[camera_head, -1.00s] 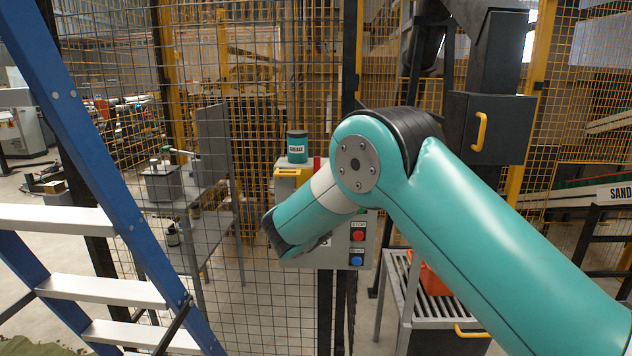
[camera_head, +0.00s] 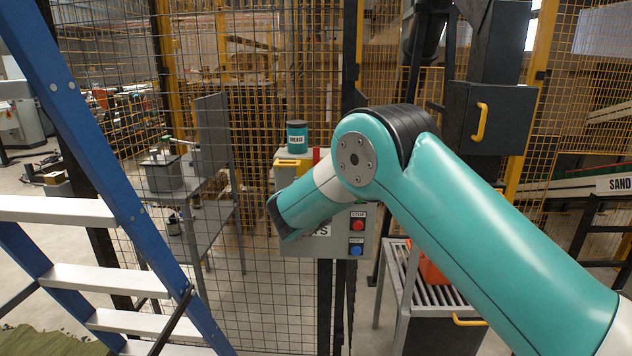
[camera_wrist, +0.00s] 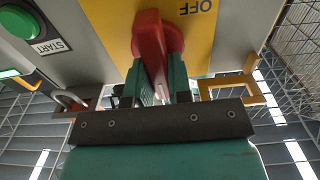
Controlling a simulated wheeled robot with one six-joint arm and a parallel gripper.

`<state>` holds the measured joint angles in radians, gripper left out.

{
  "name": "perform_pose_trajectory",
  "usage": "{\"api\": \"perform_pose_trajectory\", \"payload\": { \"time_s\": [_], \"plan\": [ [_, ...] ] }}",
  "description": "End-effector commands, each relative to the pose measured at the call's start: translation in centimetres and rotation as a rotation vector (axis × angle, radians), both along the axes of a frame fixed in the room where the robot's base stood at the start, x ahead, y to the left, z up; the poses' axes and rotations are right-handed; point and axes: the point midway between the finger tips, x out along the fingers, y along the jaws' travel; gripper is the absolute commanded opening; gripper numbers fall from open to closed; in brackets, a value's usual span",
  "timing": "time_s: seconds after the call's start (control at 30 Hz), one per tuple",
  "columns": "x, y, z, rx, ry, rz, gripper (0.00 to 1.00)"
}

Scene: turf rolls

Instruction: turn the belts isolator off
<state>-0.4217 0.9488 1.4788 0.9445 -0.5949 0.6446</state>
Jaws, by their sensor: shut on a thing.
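The isolator's red handle (camera_wrist: 150,45) stands out from a yellow plate (camera_wrist: 205,25) marked OFF in the wrist view; the lettering is upside down there. My gripper (camera_wrist: 157,82) is shut on the handle, with one green finger on each side. In the head view my arm covers the gripper and much of the grey control box (camera_head: 300,246). The box's label is mostly hidden, with only "TS" legible. I cannot tell the handle's exact setting.
A green START button (camera_wrist: 18,20) is beside the handle. Red STOP (camera_head: 358,225) and blue (camera_head: 356,251) buttons are on the box. A blue ladder (camera_head: 100,150) is at left, a slatted stand (camera_head: 425,292) at right. Mesh fencing is behind.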

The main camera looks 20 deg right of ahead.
Motion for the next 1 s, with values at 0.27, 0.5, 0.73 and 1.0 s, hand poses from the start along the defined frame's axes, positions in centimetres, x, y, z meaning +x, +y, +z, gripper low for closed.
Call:
{"api": "perform_pose_trajectory", "payload": {
  "time_s": [0.27,0.5,0.73,1.0],
  "plan": [
    [0.03,0.15,-0.22,-0.111,0.036,-0.001,0.0],
    [0.1,0.36,-0.34,-0.306,0.098,-0.001,0.0],
    [0.17,0.6,-0.34,-0.513,0.166,0.0,0.0],
    [0.26,0.84,-0.41,-0.757,0.246,0.0,0.0]
  ]
}}
